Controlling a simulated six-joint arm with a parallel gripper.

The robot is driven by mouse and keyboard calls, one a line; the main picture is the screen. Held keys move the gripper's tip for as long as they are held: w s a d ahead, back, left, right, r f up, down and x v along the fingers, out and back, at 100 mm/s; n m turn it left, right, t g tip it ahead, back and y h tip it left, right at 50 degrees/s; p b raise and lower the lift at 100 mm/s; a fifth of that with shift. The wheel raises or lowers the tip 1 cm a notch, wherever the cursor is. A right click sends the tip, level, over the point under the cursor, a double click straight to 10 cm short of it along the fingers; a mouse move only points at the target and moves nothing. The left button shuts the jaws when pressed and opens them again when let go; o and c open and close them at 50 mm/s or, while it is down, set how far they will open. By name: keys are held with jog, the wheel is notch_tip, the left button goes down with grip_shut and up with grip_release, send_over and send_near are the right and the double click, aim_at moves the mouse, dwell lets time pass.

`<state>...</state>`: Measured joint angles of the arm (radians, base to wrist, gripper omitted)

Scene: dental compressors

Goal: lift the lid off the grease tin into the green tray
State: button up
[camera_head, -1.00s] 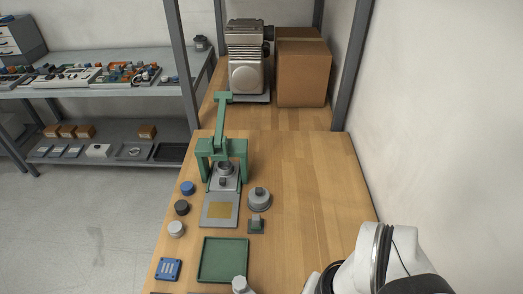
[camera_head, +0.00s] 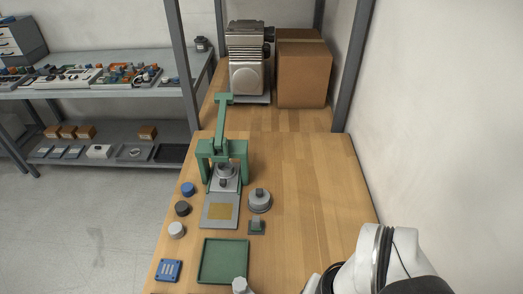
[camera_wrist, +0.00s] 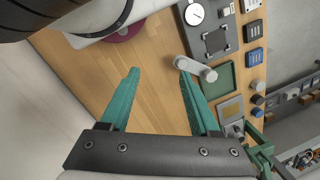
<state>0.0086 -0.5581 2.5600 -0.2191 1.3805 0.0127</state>
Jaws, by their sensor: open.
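A round grey tin with a knobbed lid (camera_head: 259,200), which I take to be the grease tin, stands on the wooden bench right of the green press. The lid looks seated on it. The green tray (camera_head: 222,261) lies flat and empty nearer the front; it also shows in the wrist view (camera_wrist: 219,82). My gripper (camera_wrist: 157,72) is open, with nothing between its two teal fingers, over bare wood beside the tray. In the wrist view I cannot make out the tin; the right finger may cover it. The head view shows my white arm at lower right but not the fingertips.
Blue, black and white-topped jars line the left edge. The bench's right side is clear.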

jog(key=w+r+m, duration=0.2)
jog(key=w+r, duration=0.3)
jog(key=w, duration=0.6)
jog(key=m+h, duration=0.2)
jog(key=m, duration=0.8)
send_over(259, 191)
notch_tip(259, 191, down, 6)
notch_tip(259, 191, down, 16)
jog(key=shift+r, duration=0.1)
grip_shut()
